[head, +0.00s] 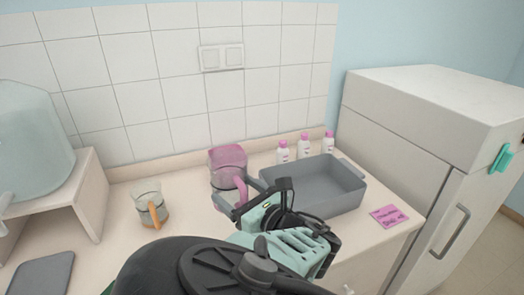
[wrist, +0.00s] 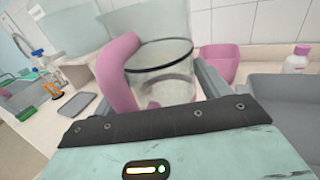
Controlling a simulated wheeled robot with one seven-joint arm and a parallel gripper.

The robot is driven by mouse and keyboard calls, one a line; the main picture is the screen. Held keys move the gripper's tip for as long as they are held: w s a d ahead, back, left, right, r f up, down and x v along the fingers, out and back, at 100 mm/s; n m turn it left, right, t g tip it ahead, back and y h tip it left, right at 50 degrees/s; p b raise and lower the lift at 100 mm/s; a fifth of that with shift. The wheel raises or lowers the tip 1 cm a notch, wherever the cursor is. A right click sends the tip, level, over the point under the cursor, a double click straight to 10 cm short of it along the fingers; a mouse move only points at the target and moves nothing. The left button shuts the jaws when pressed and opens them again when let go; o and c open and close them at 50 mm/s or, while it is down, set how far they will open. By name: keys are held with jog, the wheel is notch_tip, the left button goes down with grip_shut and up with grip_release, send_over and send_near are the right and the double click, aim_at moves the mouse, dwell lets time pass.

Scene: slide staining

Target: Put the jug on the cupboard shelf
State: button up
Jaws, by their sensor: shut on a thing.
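The clear jug with a pink handle (wrist: 165,82) fills the middle of the wrist view, with a dark rim. It also shows in the head view as a jug with a pink handle (head: 241,189), partly hidden by my arm. My gripper (head: 232,202) is shut on it, with one finger to each side in the wrist view. I cannot tell whether the jug's base touches the counter. A white cupboard (head: 400,165) with a bar handle stands at the right; its front looks closed and no shelf shows.
A pink container (wrist: 219,62) stands behind the jug. A grey basin (head: 318,190), several white bottles with pink caps (head: 304,146) and a pink note (head: 389,216) are to the right. An orange-handled beaker (head: 148,204), a grey slab (head: 40,275) and a large tank (head: 35,140) are left.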

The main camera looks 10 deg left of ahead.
jog(key=d+f+m+t+h, duration=0.2)
jog(key=d+f, duration=0.4)
jog(key=d, duration=0.9)
jog(key=s+d+f+m+t+h, duration=0.1)
jog(key=d+f+m+h, duration=0.4)
jog(key=d, duration=1)
jog(key=s+d+f+m+t+h, duration=0.1)
jog(key=d+f+m+t+h, duration=0.2)
jog(key=d+f+h, duration=0.4)
jog(key=d+f+t, duration=0.1)
jog(key=d, duration=0.7)
jog(key=shift+d+m, duration=0.25)
jog(key=shift+m, duration=0.05)
